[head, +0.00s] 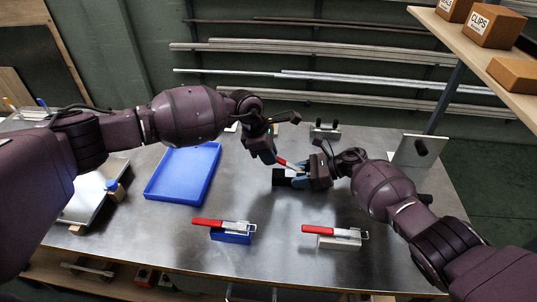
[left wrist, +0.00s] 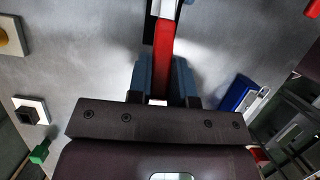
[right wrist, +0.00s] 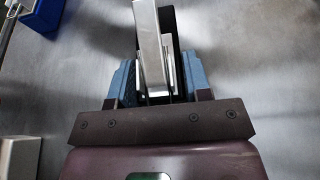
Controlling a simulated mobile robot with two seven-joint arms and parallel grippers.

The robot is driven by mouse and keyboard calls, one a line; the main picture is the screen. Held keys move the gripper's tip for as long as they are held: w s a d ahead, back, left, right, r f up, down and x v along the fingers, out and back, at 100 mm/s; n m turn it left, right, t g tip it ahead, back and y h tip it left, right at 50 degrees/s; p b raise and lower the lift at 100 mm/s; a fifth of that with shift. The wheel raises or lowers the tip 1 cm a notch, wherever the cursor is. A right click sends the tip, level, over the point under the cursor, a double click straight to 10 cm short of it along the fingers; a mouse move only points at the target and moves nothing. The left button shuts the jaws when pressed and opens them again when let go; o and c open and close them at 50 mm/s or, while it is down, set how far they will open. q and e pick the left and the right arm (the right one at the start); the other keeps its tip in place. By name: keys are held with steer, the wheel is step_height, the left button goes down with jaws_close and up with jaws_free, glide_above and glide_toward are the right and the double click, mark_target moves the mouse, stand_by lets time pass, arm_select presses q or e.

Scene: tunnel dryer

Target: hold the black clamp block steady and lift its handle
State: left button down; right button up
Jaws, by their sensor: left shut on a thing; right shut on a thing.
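The black clamp block (head: 281,177) stands on the metal table near its middle, with a red handle (head: 283,162) and a metal lever above it. My left gripper (head: 275,160) is shut on the red handle; the left wrist view shows the handle (left wrist: 164,60) between its blue fingers (left wrist: 160,85). My right gripper (head: 302,180) is shut on the black block from the right. In the right wrist view the block (right wrist: 168,25) and the metal lever (right wrist: 149,45) show between its fingers (right wrist: 155,80). The handle looks tilted up in the head view. My grippers hide part of the clamp.
In front stand a blue clamp (head: 231,237) and a grey clamp (head: 340,241), both with red handles. A blue tray (head: 158,197) lies to the left. A wooden shelf (head: 470,45) with boxes hangs at upper right. Table between the front clamps and the block is clear.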

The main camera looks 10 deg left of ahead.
mark_target(280, 159)
arm_select(q)
steer(key=d+r+y, duration=0.2)
steer(key=y, duration=0.1)
steer(key=shift+w+d+r+y, duration=0.15)
steer(key=shift+d+r+y, duration=0.15)
steer(key=shift+d+r, duration=0.05)
steer(key=shift+w+d+r+g+y, duration=0.15)
steer(key=shift+d+r+y, duration=0.25)
steer(key=shift+d+y, duration=0.5)
steer(key=shift+s+d+r+g+y, duration=0.1)
steer(key=shift+d+r+g+y, duration=0.2)
steer(key=shift+d+y, duration=0.6)
steer(key=shift+w+a, duration=0.1)
steer(key=shift+a, duration=0.15)
steer(key=c, duration=1)
jaws_free()
steer(key=shift+r, duration=0.1)
steer(key=v, duration=1.2)
steer(key=shift+d, duration=0.15)
